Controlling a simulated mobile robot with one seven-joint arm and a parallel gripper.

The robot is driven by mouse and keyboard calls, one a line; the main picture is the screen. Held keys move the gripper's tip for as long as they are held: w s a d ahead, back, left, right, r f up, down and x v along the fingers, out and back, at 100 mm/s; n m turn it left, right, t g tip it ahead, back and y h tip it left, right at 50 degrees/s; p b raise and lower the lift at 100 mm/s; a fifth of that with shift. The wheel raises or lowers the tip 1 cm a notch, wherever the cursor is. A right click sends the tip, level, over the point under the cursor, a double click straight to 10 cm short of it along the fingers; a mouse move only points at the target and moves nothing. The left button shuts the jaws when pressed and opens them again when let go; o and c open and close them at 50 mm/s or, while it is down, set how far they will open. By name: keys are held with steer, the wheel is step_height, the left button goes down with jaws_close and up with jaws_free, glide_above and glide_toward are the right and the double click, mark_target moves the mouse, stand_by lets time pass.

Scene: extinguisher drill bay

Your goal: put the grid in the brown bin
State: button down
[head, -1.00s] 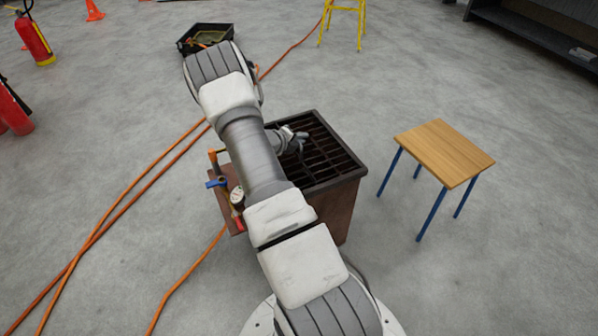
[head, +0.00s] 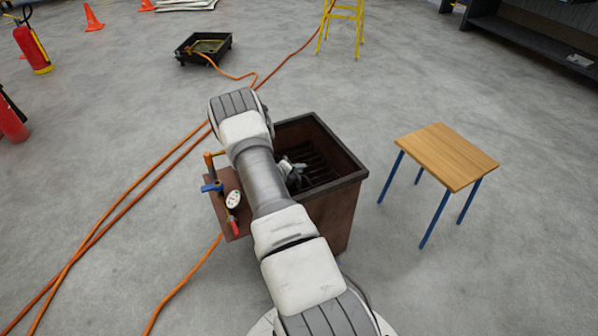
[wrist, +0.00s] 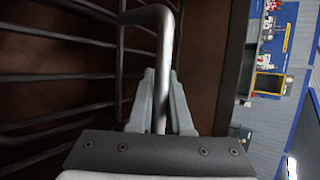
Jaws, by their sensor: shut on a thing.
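The brown bin (head: 340,205) is an open-topped box in the middle of the head view. The grid (head: 322,165), a rack of dark metal bars, is inside it, below the rim, partly covered by my arm. In the wrist view the grid's bars (wrist: 60,77) run across the left, against brown wall. My gripper (head: 296,172) is down inside the bin's opening. In the wrist view its fingers (wrist: 162,85) are shut on a bent metal bar, which looks like the grid's handle. Whether the grid rests on the bin's floor is hidden.
A brown side panel (head: 222,205) with a gauge and coloured valve handles joins the bin's left side. A small wooden table (head: 447,157) stands to the right. Orange hoses (head: 120,200) lie on the left floor. A black tray (head: 203,48) is farther back.

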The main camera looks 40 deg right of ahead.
steer(key=shift+w+d+r, duration=0.1)
steer(key=shift+r, duration=0.05)
steer(key=c, duration=1.2)
jaws_free()
steer(key=shift+c, duration=0.2)
steer(key=o, duration=0.4)
